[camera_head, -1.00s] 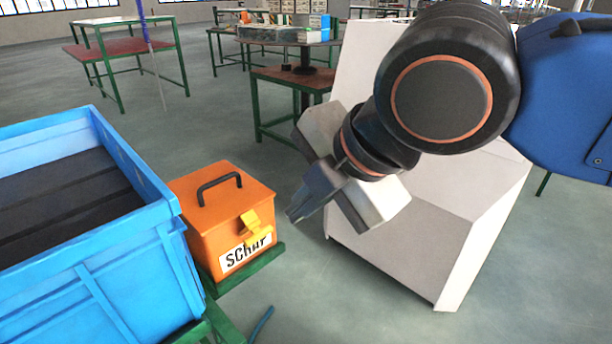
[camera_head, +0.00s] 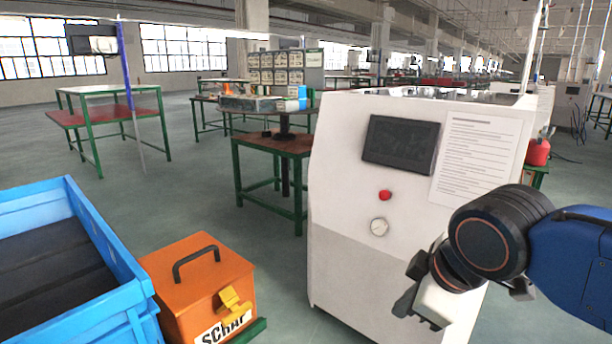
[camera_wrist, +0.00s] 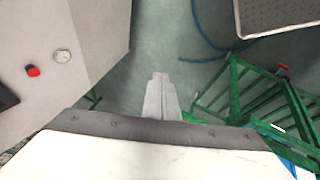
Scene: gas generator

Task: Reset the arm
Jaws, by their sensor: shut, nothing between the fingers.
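My gripper (camera_head: 405,300) is at the lower right of the head view, in front of the white machine cabinet. Its fingers point down and to the left. In the wrist view the two fingers of my gripper (camera_wrist: 161,98) lie together over bare floor, with nothing between them. My blue and black arm reaches in from the right edge of the head view.
The white cabinet (camera_head: 335,240) has a dark screen (camera_head: 399,143), a red button (camera_head: 385,195) and a gauge (camera_head: 379,227). An orange scrap box (camera_head: 195,290) and a blue bin (camera_head: 110,245) stand at left. A green frame (camera_wrist: 265,95) shows in the wrist view.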

